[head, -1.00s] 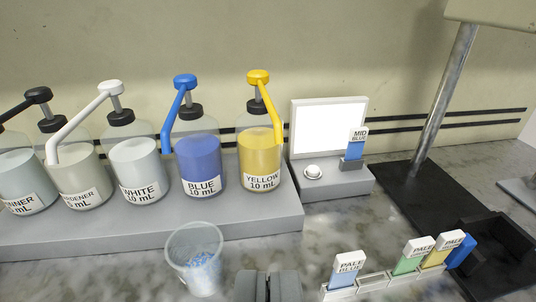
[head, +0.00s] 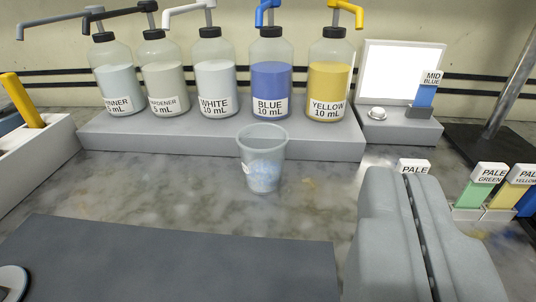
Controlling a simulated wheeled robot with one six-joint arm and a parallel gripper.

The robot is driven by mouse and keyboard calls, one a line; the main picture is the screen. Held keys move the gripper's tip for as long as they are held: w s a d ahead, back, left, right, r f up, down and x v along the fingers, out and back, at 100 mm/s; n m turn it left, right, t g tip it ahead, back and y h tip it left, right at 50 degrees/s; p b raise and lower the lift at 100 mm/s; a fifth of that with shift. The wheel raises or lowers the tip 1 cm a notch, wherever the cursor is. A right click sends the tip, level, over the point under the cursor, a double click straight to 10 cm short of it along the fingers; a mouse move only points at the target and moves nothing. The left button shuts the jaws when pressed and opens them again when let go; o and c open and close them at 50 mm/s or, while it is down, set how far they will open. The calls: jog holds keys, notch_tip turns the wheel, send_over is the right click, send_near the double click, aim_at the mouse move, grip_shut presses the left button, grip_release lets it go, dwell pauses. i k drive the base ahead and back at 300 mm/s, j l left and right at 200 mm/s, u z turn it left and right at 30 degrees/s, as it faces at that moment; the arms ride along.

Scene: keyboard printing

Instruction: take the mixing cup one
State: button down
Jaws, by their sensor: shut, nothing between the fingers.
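The mixing cup (head: 263,160) is a clear cup with bluish-white speckled contents near its bottom. It stands upright on the marble counter, just in front of the grey bottle step and below the blue bottle. My gripper (head: 408,178) is large in the lower right of the head view. Its two grey fingers are closed together with only a thin dark seam between them. It is to the right of the cup, apart from it, and holds nothing.
Pump bottles, including the blue bottle (head: 271,82) and yellow bottle (head: 329,85), stand on the grey step (head: 180,140). A lit panel device (head: 403,122) stands right of them. A dark mat (head: 170,258) lies in front; bare counter surrounds the cup.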

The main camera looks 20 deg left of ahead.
aim_at(262, 146)
jog(key=i+l+u, duration=0.1)
jog(key=l+u, duration=0.15)
jog(key=l, duration=1.05)
